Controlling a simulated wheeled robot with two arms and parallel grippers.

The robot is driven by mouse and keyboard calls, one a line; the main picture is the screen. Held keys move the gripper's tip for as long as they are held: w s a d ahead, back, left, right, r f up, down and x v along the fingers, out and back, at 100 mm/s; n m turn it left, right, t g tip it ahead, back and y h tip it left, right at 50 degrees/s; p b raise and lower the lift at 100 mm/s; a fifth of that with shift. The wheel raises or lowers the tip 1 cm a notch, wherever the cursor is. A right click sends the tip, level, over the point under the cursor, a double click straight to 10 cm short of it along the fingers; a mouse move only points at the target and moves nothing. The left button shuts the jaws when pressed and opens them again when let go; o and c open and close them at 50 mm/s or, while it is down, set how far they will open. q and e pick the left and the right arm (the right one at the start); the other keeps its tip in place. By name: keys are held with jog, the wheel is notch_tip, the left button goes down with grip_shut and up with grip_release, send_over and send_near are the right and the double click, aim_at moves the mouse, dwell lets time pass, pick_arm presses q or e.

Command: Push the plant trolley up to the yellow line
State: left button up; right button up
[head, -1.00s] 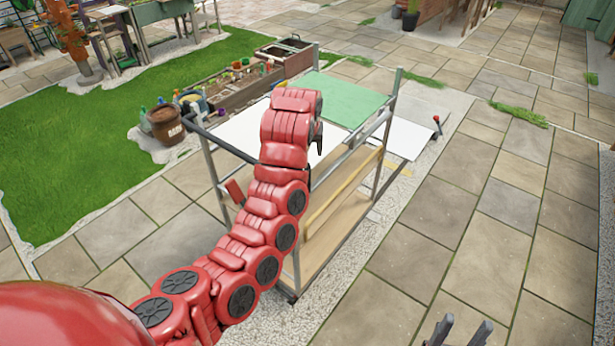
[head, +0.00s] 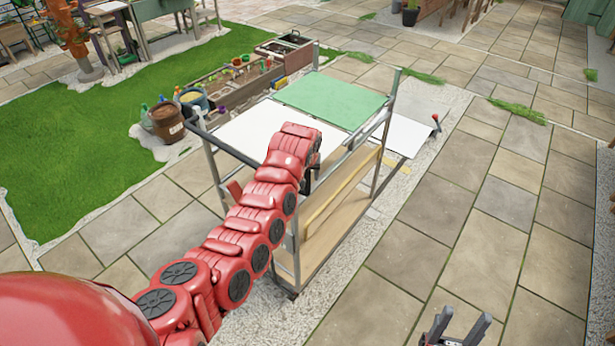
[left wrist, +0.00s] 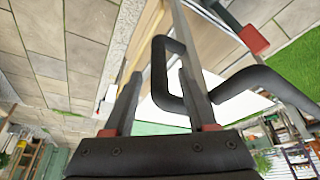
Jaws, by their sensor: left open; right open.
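The plant trolley (head: 345,215) has a grey frame, a wooden lower shelf, and white and green panels on top. It stands upright on the paving strip. Its dark handle (head: 222,146) is at the near end and also shows in the left wrist view (left wrist: 160,75). My left gripper (left wrist: 158,60) is open, its fingers close by the dark bar; I cannot tell whether they touch. In the head view my red arm hides most of this gripper. My right gripper (head: 456,328) is open and empty at the lower right. A small yellow mark (head: 391,163) shows on the ground beyond the trolley.
A white ramp-like board (head: 405,136) with a red-knobbed lever (head: 436,120) lies beyond the trolley. A brown barrel (head: 167,122) and wooden planter boxes (head: 232,85) stand to the left by the grass. Paving on the right is clear.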

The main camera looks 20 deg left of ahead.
pick_arm(q)
jog(key=shift+p+x, duration=0.35)
jog(key=shift+x, duration=2.2)
grip_shut()
